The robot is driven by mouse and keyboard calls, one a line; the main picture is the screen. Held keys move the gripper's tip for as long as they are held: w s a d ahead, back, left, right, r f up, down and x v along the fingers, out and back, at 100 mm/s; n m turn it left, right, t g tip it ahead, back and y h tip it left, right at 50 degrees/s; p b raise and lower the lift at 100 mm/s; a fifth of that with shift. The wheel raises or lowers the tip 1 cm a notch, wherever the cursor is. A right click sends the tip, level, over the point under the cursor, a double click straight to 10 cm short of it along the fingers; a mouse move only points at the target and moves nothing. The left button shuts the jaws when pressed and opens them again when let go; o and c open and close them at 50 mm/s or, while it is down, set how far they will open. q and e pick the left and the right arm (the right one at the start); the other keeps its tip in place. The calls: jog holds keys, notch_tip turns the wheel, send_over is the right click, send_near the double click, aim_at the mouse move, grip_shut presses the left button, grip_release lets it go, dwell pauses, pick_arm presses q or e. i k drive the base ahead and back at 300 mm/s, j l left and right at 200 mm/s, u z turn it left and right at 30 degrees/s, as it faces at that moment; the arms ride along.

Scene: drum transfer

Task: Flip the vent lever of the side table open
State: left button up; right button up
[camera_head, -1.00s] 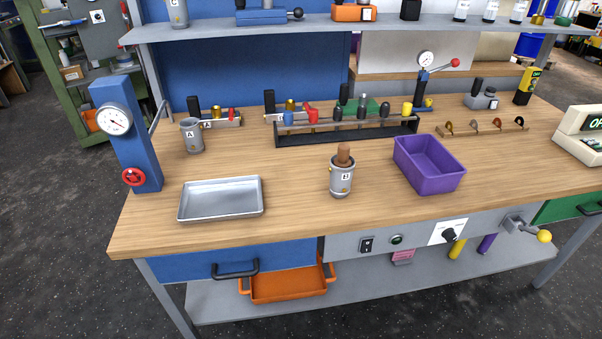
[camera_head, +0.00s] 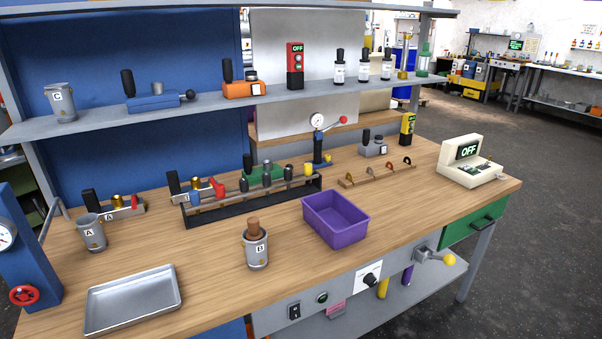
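Neither gripper is in view. No lever in view is labelled as the vent lever, and I cannot tell which table is the side table. A grey lever with a yellow knob (camera_head: 449,260) sticks out to the right from the workbench's grey front panel. A red-knobbed lever (camera_head: 342,120) points up and right from a blue post with a round gauge (camera_head: 317,120) at the back of the wooden workbench (camera_head: 395,210). At the left edge, a blue column (camera_head: 22,258) carries a cut-off gauge and a red handwheel (camera_head: 23,295).
Open dark floor (camera_head: 545,230) lies to the right; other benches stand beyond.

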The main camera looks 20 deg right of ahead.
aim_at(449, 260)
jog(key=z, duration=1.55)
jog(key=i+z, duration=0.15)
jog(key=z, duration=0.15)
jog(key=i+j+z, duration=0.1)
jog(key=z, duration=0.2)
jog(key=i+j+z, duration=0.1)
jog(key=i+z, duration=0.15)
jog(key=i, duration=0.3)
